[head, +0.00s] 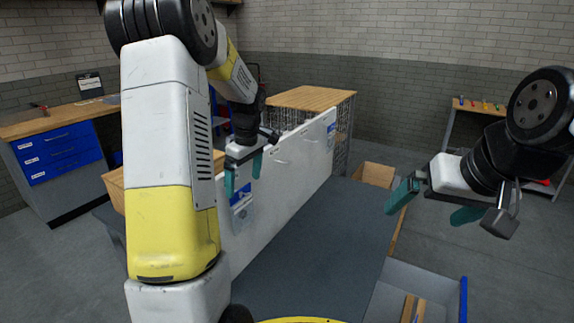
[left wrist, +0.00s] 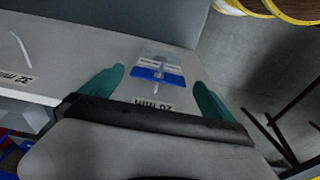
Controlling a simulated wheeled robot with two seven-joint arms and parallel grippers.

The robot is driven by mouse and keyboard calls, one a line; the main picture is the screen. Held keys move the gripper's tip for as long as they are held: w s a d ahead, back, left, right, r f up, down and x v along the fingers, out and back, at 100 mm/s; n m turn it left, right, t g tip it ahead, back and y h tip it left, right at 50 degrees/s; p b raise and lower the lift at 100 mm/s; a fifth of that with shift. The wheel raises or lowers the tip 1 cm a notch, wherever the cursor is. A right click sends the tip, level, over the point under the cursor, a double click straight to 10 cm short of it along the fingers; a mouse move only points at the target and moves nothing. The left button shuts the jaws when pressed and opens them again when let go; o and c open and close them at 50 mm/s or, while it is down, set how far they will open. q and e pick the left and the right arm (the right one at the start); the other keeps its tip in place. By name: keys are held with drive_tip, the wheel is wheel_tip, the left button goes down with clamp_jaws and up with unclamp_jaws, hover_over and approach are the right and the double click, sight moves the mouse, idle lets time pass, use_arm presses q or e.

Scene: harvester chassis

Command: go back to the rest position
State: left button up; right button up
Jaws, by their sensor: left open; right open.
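My left gripper (head: 243,176) hangs in front of the white upright panel (head: 283,172), its teal fingers pointing down, apart and empty. In the left wrist view, its two fingers (left wrist: 155,90) stand on either side of a blue and white packet or label (left wrist: 157,67) on the panel. I cannot tell whether they touch the panel.
A dark grey work surface (head: 325,240) lies clear beside the panel. A grey bin with a blue edge (head: 463,300) holds wooden strips at the lower right. A workbench with blue drawers (head: 60,155) stands at the left. A wire cage with a wooden top (head: 312,97) stands behind the panel.

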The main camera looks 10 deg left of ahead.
use_arm(q)
drive_tip(key=s+d+r+m+t+h, duration=0.25)
drive_tip(key=s+d+r+m, duration=0.5)
drive_tip(key=s+r, duration=0.4)
drive_tip(key=s+d+r+m+t, duration=0.1)
drive_tip(key=s+d+m, duration=0.2)
drive_tip(key=s, duration=0.3)
drive_tip(key=s+d+r+m+t+h, duration=0.1)
drive_tip(key=s+d+m+t, duration=0.1)
drive_tip(key=s, duration=0.5)
drive_tip(key=shift+s+d+m, duration=0.15)
drive_tip(key=shift+d+m, duration=0.4)
drive_tip(key=shift+m, duration=0.6)
use_arm(e)
drive_tip(key=shift+d, duration=0.1)
